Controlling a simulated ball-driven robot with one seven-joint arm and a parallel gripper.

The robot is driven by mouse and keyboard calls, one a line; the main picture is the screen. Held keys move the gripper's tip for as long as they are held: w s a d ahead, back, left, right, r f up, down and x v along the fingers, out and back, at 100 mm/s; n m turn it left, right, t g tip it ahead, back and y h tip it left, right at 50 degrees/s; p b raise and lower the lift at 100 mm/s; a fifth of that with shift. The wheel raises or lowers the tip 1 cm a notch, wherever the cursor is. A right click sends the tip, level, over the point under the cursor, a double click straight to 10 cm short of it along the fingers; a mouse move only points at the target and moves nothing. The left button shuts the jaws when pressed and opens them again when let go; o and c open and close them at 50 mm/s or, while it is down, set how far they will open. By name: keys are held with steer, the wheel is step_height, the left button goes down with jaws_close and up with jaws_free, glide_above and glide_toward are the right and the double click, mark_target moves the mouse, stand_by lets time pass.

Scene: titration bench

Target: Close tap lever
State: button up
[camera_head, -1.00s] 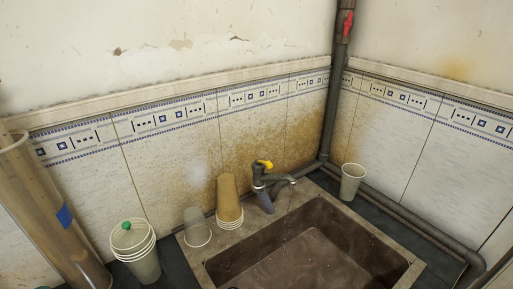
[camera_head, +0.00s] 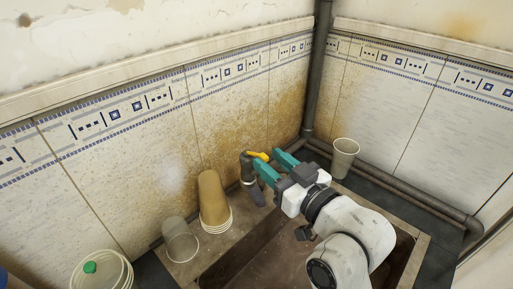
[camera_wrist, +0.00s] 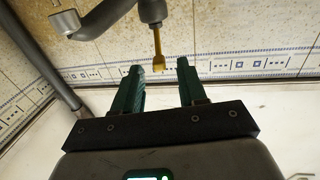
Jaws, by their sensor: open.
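The yellow tap lever (camera_head: 258,155) sits on top of the grey tap (camera_head: 247,170) at the back of the sink. In the wrist view the lever (camera_wrist: 158,48) hangs down in the picture, its wide tip close to the gap between my fingertips. My gripper (camera_head: 273,165) has green fingers and reaches the tap from the right, over the sink. In the wrist view my gripper (camera_wrist: 161,68) is open, with a finger on each side of the lever's tip and nothing held.
A stack of tan cups (camera_head: 213,200) and a clear cup (camera_head: 180,240) stand left of the tap. White cups with a green knob (camera_head: 100,272) are at lower left. A white cup (camera_head: 344,157) stands in the right corner, by a grey pipe (camera_head: 318,75). My arm covers much of the sink (camera_head: 225,264).

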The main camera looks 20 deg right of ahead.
steer(key=shift+p+x, duration=0.4)
steer(key=shift+x, duration=2.15)
steer(key=shift+c, duration=0.2)
jaws_close()
